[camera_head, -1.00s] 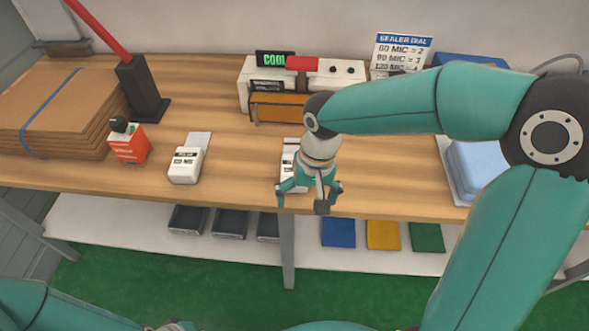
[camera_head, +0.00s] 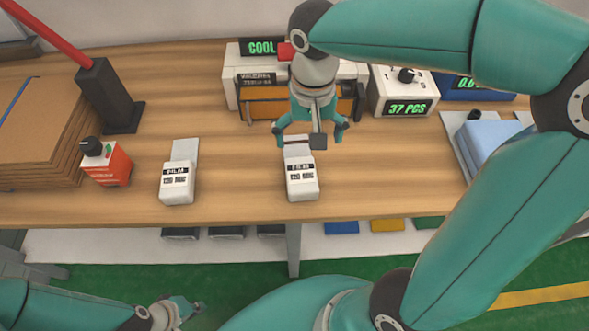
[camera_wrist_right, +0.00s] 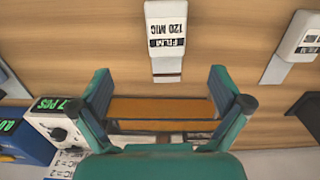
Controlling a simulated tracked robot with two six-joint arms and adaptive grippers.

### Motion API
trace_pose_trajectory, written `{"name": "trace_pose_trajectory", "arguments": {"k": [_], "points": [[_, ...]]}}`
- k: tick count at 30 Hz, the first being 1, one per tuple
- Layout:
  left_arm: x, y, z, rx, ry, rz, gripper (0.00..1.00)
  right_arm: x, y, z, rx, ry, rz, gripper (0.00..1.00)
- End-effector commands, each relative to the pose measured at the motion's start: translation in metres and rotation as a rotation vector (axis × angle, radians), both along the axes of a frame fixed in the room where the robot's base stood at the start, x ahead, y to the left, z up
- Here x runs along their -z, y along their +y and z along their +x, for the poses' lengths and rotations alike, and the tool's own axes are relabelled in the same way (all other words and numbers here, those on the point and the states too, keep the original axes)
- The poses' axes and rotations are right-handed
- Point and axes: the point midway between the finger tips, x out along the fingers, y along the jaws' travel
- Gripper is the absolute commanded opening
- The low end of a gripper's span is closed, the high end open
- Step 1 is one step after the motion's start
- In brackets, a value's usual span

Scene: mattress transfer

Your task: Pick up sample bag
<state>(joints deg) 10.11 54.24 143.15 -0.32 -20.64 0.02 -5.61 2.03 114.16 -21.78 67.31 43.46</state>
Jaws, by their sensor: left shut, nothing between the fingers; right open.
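No object is plainly marked as a sample bag. A white block labelled FILM with a pale strip (camera_head: 301,182) lies on the bench, mid-front; in the right wrist view it reads FILM 120 MIC (camera_wrist_right: 165,35). A similar block (camera_head: 178,185) lies to its left. A folded light-blue item (camera_head: 487,146) lies on a tray at the right, partly behind my arm. My right gripper (camera_head: 311,140) is open and empty, pointing down over the strip end of the middle block, in front of the sealer. My left gripper (camera_head: 183,308) is shut and empty, low in front of the bench.
The sealer (camera_head: 245,92) with a COOL display stands behind my right gripper. A scale showing 37 PCS (camera_head: 398,92) is right of it. Bench between blocks is clear.

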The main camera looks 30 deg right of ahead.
Motion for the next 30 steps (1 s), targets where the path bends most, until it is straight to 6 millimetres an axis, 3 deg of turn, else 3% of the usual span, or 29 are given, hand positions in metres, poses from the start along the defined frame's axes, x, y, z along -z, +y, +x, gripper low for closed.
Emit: {"name": "trace_pose_trajectory", "arguments": {"k": [12, 23, 30], "points": [[0.005, 0.0, 0.0, 0.0, 0.001, 0.0, 0.0, 0.086, 0.004, 0.003, -0.014, 0.007, 0.0, 1.0], [0.004, 0.0, 0.0, 0.0, 0.001, 0.0, 0.0, 0.112, 0.007, 0.006, -0.016, 0.006, 0.001, 1.0], [0.002, 0.0, 0.0, 0.0, 0.001, 0.0, 0.0, 0.146, 0.01, 0.01, -0.016, 0.006, 0.002, 1.0]]}}
